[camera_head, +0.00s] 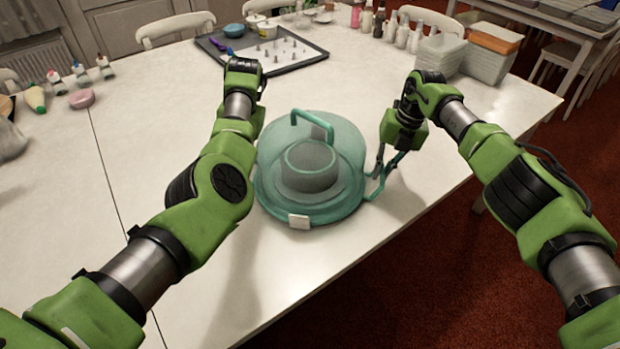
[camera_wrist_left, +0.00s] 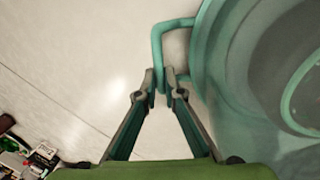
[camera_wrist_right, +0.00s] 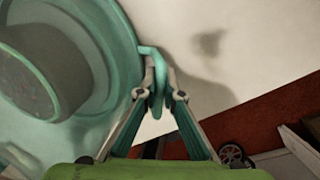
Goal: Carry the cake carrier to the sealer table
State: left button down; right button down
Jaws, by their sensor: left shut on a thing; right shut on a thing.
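The teal, see-through cake carrier (camera_head: 338,205) is over the white table near its front edge, with a grey round shape inside and a white tag at its front. I cannot tell whether it touches the table. My right gripper (camera_head: 378,178) is shut on the carrier's right side handle; the right wrist view shows the fingertips (camera_wrist_right: 157,92) around the teal loop. In the left wrist view my left gripper (camera_wrist_left: 160,90) is shut on the carrier's left side handle (camera_wrist_left: 156,50). In the head view my left arm hides that grip. The carrier also shows in the right wrist view (camera_wrist_right: 105,40).
A dark-rimmed tray (camera_head: 300,66) with small metal pieces lies at the table's far side. Bottles (camera_head: 402,32) and stacked tubs (camera_head: 440,55) stand at the far right. White chairs (camera_head: 175,28) are behind. Another table (camera_head: 560,22) stands across the red floor (camera_head: 440,270).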

pick_arm(q)
jog(key=shift+r, duration=0.25)
pick_arm(e)
jog(key=shift+r, duration=0.2)
